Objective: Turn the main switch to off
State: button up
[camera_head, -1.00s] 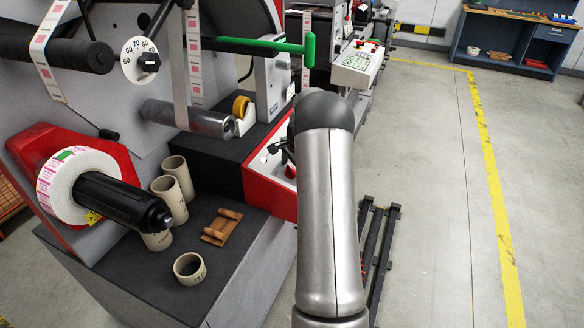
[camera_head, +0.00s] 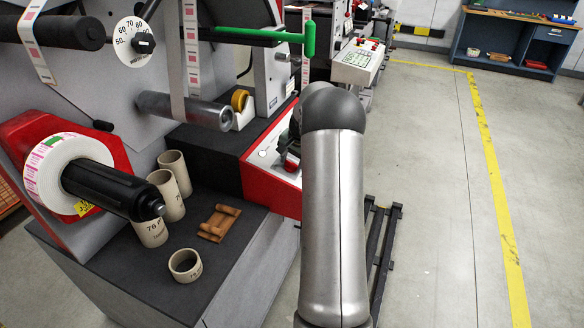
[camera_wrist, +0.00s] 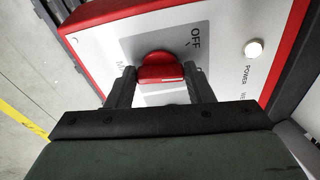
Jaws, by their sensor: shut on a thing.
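The main switch is a red rotary knob (camera_wrist: 158,66) on a white panel face with a red border. In the wrist view, my gripper (camera_wrist: 160,77) has one dark finger on each side of the knob and is shut on it. A short pale mark shows on the knob's near face, toward the right. The printed word OFF (camera_wrist: 195,38) is above and right of the knob. Another label left of the knob is faint and partly cut by glare. In the head view, the switch (camera_head: 291,164) is small and partly hidden by my arm.
A white round lamp (camera_wrist: 253,48) marked POWER sits right of the knob. In the head view, a label roll (camera_head: 45,175), cardboard cores (camera_head: 186,265) and a wooden piece (camera_head: 219,223) are left of my arm. The floor on the right is clear.

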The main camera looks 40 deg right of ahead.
jog(key=n+b, duration=0.2)
jog(key=n, duration=0.1)
jog(key=shift+s+d+f+n+b, duration=0.1)
jog(key=shift+f+n+b, duration=0.05)
jog(key=shift+n+b, duration=0.2)
jog(key=shift+n+t+y+b, duration=0.35)
jog(key=shift+n+b, duration=0.65)
jog(key=shift+n, duration=0.85)
jog(key=shift+o, duration=0.2)
jog(key=o, duration=1)
jog(key=shift+c, duration=0.2)
jog(key=v, duration=1.7)
jog(key=shift+s+r, duration=0.2)
jog(key=shift+r, duration=0.1)
